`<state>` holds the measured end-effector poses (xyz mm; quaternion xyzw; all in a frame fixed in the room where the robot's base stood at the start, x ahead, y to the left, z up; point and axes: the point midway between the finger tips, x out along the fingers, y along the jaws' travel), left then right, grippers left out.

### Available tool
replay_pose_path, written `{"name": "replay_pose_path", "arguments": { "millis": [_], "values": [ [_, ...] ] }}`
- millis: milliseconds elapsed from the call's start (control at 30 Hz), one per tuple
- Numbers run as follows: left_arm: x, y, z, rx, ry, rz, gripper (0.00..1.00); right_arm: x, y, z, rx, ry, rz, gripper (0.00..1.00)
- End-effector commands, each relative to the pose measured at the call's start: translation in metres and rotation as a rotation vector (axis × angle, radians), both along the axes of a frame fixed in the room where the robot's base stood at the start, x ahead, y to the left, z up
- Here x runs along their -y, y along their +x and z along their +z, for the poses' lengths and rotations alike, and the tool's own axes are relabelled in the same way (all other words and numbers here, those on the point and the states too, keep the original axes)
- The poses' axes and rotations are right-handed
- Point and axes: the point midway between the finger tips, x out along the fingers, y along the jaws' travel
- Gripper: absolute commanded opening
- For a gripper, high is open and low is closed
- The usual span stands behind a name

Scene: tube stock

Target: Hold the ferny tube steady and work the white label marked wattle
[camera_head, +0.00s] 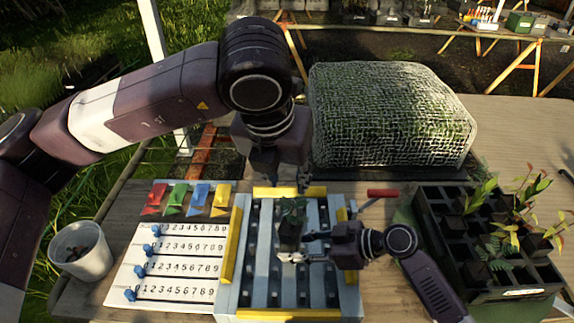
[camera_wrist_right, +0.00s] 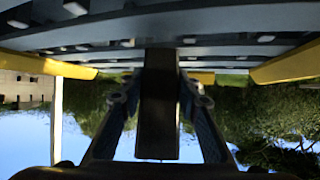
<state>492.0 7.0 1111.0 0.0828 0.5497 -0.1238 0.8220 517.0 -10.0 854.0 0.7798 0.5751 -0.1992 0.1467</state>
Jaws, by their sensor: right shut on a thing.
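A dark tube (camera_head: 289,235) with a small green plant stands over the slotted blue-grey rack (camera_head: 262,265). My right gripper (camera_head: 302,246) is shut on this tube from the right. In the right wrist view the dark tube (camera_wrist_right: 158,105) sits between the two fingers, its plant out of sight. I cannot tell whether its leaves are ferny. My left gripper (camera_head: 282,178) points down above the rack's back edge, behind the plant; its fingers are dark and unclear. I cannot make out a white label marked wattle.
A black celled tray (camera_head: 452,235) with several leafy plants stands at right. A number board (camera_head: 175,262) with blue sliders, coloured tags (camera_head: 196,197) and a white pot (camera_head: 80,250) are at left. A red-handled tool (camera_head: 382,193) lies behind the rack, before a mesh-covered mound (camera_head: 390,115).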

Motion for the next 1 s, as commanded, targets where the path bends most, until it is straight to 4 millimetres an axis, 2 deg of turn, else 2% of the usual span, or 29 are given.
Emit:
{"name": "replay_pose_path", "arguments": {
  "millis": [33, 200, 567, 667, 1000],
  "values": [
    [0.000, 0.000, 0.000, 0.000, 0.000, 0.000, 0.31, 0.000, 0.000, 0.000, 0.000, 0.000, 0.000, 0.32],
    [0.000, 0.000, 0.000, 0.000, 0.000, 0.000, 0.31, 0.000, 0.000, 0.000, 0.000, 0.000, 0.000, 0.50],
    [0.000, 0.000, 0.000, 0.000, 0.000, 0.000, 0.31, 0.005, -0.001, 0.002, 0.000, -0.001, -0.001, 0.50],
    [0.000, 0.000, 0.000, 0.000, 0.000, 0.000, 0.31, 0.016, -0.004, 0.007, 0.000, -0.003, -0.002, 0.50],
    [0.000, 0.000, 0.000, 0.000, 0.000, 0.000, 0.31, 0.075, -0.023, 0.041, -0.001, -0.004, -0.001, 0.50]
  ]
}}
